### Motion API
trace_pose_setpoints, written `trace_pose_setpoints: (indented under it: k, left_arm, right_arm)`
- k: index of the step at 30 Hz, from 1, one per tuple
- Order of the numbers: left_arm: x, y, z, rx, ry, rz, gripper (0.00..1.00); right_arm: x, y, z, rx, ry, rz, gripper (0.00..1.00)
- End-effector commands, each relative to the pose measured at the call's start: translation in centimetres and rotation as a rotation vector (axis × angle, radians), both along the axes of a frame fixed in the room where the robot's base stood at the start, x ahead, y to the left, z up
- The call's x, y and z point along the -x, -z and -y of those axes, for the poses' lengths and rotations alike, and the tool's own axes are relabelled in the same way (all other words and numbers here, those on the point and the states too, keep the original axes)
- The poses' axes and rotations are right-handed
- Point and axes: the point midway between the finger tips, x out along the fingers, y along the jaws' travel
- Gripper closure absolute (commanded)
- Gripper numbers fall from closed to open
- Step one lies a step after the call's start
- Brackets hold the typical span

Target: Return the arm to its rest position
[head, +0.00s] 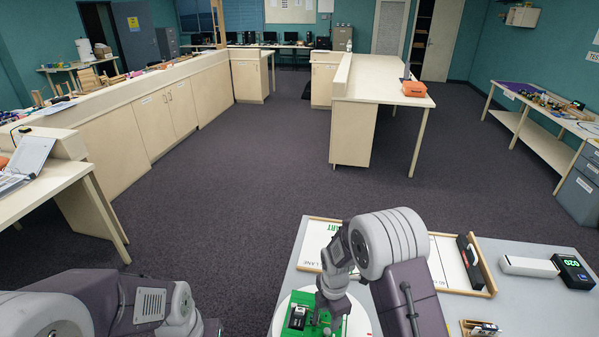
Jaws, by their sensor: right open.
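My right arm reaches in from the bottom right and bends down over the table. My right gripper (326,321) is open and low over a green board (293,329), close beside a small black and white part (298,317) on it. I cannot tell whether the fingers touch the board. The green board lies on a white round plate (366,325). My left arm lies folded across the bottom left; its gripper is not in view.
The grey table (545,316) holds a wood-edged white tray (447,262) with a black block (469,256), a white bar (528,266), a black display box (574,271) with green digits and a small wooden holder (481,328). Carpeted floor (240,190) is clear beyond.

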Motion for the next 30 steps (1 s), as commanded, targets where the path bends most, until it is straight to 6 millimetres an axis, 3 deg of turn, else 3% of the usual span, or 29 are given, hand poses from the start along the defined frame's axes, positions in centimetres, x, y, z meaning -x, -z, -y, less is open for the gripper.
trace_pose_setpoints:
  k: [3, 5, 8, 10, 14, 18, 21, 25, 30]
  left_arm:
    - [0.0, 1.3, 0.0, 0.000, 0.000, 0.000, 0.53]
    - [0.0, 2.0, 0.0, 0.000, 0.000, 0.000, 0.53]
    - [0.0, 3.1, 0.0, 0.000, 0.000, 0.000, 0.53]
    - [0.0, 3.7, 0.0, 0.000, 0.000, 0.000, 0.53]
    - [0.0, 4.0, 0.0, 0.000, 0.000, 0.000, 0.53]
    - [0.0, 3.8, 0.0, 0.000, 0.000, 0.000, 0.53]
    - [0.0, 3.8, 0.0, 0.000, 0.000, 0.000, 0.53]
    - [0.0, 3.8, 0.0, 0.000, 0.000, 0.000, 0.53]
    - [0.0, 3.8, 0.0, 0.000, 0.000, 0.000, 0.53]
  right_arm:
    - [-2.0, -2.8, 1.0, -0.015, 0.034, 0.095, 0.55]
    - [-1.7, -4.8, 1.9, -0.022, 0.060, 0.137, 0.55]
    - [1.0, -7.6, 3.7, -0.044, 0.272, 0.179, 0.55]
    - [3.8, -8.7, 4.7, -0.072, 0.539, 0.185, 0.55]
    - [8.9, -9.0, 5.5, -0.113, 1.048, 0.153, 0.55]
    - [13.0, -7.8, 5.6, -0.105, 1.529, 0.073, 0.55]
    - [13.5, -7.6, 5.6, -0.106, 1.757, 0.053, 0.55]
    - [13.5, -7.6, 5.6, -0.114, 1.885, 0.049, 0.55]
    - [13.4, -7.6, 5.6, -0.114, 1.897, 0.049, 0.55]
